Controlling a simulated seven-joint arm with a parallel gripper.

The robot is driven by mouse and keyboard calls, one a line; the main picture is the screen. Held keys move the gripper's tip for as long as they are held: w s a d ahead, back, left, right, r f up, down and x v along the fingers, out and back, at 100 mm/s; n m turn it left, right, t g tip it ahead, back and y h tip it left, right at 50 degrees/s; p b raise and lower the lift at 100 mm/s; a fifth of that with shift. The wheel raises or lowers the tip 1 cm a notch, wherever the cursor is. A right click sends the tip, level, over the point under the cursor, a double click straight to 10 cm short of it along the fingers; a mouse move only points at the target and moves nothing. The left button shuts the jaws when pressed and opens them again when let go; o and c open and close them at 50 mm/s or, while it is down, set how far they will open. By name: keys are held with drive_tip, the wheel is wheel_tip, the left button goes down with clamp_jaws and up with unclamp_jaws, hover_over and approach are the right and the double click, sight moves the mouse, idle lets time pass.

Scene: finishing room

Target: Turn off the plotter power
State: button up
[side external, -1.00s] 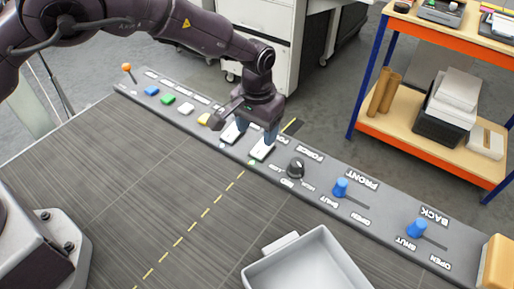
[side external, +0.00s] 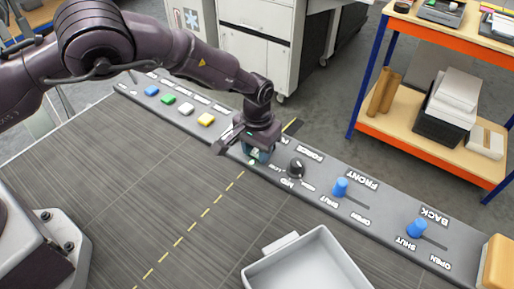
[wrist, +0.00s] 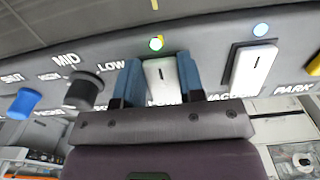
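In the side external view, my gripper (side external: 260,157) is low over the panel (side external: 385,222), left of the black knob, and hides most of the switch. A second white rocker (wrist: 252,70), labelled as vacuum, stands to the right with a bluish-white lamp.
A black knob (side external: 297,168) and blue front (side external: 340,187) and back (side external: 417,229) sliders stand right of my gripper. Blue, green, white and yellow buttons (side external: 205,120) lie to its left. A grey tray (side external: 345,262) stands on the bed. The bed's middle is clear.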

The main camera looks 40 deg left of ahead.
drive_tip(key=shift+w+r+g, duration=0.15)
drive_tip(key=shift+w+g, duration=0.05)
drive_tip(key=shift+g, duration=0.7)
drive_tip(key=shift+w+r+g, duration=0.1)
drive_tip(key=shift+w+g, duration=0.05)
drive_tip(key=shift+g, duration=0.75)
drive_tip(key=shift+r, duration=0.1)
drive_tip(key=o, duration=0.9)
drive_tip(key=shift+o, duration=0.2)
drive_tip(key=shift+r, duration=0.1)
drive_tip(key=v, duration=0.7)
drive_tip(key=shift+w+r, duration=0.1)
